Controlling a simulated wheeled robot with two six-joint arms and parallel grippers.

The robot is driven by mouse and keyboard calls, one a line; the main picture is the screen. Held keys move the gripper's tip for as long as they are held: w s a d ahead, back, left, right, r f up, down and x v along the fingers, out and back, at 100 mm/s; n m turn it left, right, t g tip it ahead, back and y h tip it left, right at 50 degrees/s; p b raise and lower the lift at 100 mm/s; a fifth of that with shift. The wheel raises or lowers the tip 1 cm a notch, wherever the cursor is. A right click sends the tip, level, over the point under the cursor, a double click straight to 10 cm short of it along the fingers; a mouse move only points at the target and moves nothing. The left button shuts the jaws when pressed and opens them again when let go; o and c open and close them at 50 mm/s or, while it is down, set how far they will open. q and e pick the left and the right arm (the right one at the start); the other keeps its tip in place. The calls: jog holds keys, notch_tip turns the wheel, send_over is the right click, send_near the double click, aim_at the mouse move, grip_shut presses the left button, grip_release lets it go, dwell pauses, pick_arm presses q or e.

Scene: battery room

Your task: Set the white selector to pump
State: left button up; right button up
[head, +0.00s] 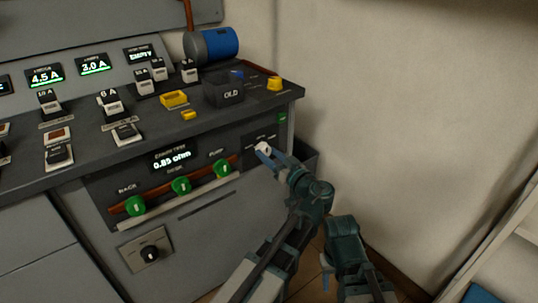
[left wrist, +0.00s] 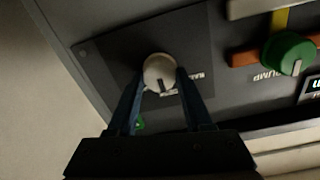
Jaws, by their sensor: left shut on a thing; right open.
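The white selector (head: 263,147) is a small round knob on the dark front panel, at its right end below the counter edge. In the left wrist view the selector (left wrist: 159,70) sits between the two blue fingers of my left gripper (left wrist: 160,82), which is shut on it. A dark mark on the knob points toward the bottom of that picture, at small lettering partly hidden and too small to read. The left gripper (head: 268,154) also hides part of the selector in the head view.
Several green knobs (head: 181,185) stand on the panel left of the selector, under a display reading 0.85 ohm (head: 171,159). A black rotary knob (head: 150,253) is lower left. The counter (head: 215,120) overhangs the panel. A bare wall (head: 400,130) is at right.

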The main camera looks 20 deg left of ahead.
pick_arm(q)
grip_shut()
jog(key=m, duration=0.5)
jog(key=shift+m, duration=0.4)
jog(key=m, duration=0.5)
jog(key=shift+d+m+g+p, duration=0.1)
jog(key=shift+m+g+p, duration=0.2)
jog(key=shift+m, duration=0.3)
jog(key=o, duration=1.2)
grip_release()
